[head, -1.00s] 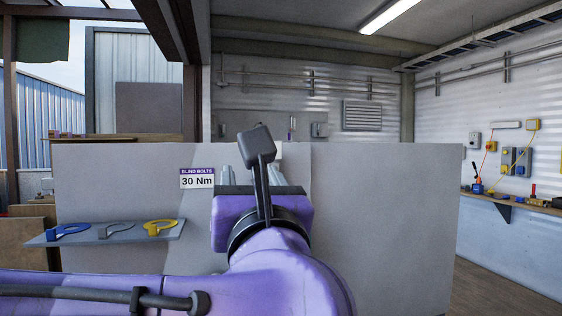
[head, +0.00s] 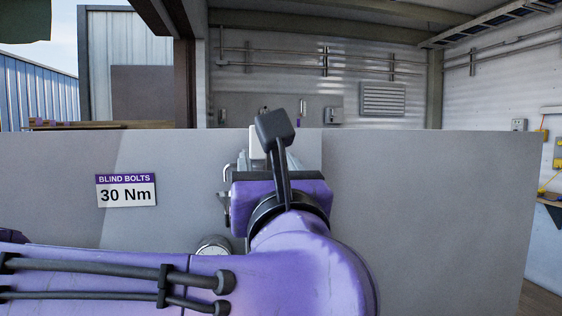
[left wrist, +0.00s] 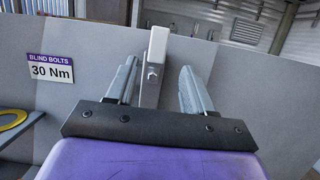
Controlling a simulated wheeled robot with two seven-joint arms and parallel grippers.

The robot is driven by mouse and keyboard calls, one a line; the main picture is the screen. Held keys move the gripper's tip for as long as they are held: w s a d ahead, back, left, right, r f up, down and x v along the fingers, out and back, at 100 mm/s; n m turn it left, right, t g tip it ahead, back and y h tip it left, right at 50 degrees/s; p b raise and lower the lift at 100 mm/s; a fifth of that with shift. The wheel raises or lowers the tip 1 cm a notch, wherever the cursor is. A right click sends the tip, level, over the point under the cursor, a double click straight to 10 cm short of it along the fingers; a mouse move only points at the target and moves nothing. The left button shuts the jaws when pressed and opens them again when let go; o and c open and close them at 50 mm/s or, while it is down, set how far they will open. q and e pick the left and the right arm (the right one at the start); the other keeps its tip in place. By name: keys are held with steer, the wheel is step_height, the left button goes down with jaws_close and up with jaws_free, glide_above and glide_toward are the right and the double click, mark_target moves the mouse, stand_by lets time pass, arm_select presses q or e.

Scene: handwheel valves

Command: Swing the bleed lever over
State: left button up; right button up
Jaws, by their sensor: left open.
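My left gripper (head: 278,158) is in front of the grey panel, its fingers mostly hidden behind its own purple wrist in the head view. In the left wrist view the two grey fingers (left wrist: 158,78) stand apart. A pale upright bar with a bolt low on it (left wrist: 155,58) shows between them, nearer the left finger; it may be the bleed lever, but I cannot be sure. I cannot tell whether it is touched. Its pale top also shows in the head view (head: 256,142). My right gripper is not in view.
The grey panel (head: 430,200) spans the front, with a "BLIND BOLTS 30 Nm" sign (head: 126,191) at left. Metal fittings (head: 226,190) and a round metal part (head: 213,244) show left of my wrist.

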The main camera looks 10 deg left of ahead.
mark_target(259, 144)
arm_select(q)
steer(key=p+x, duration=0.6)
steer(key=x, duration=0.2)
steer(key=shift+w+a+r, duration=0.2)
steer(key=shift+w, duration=0.1)
steer(key=c, duration=0.8)
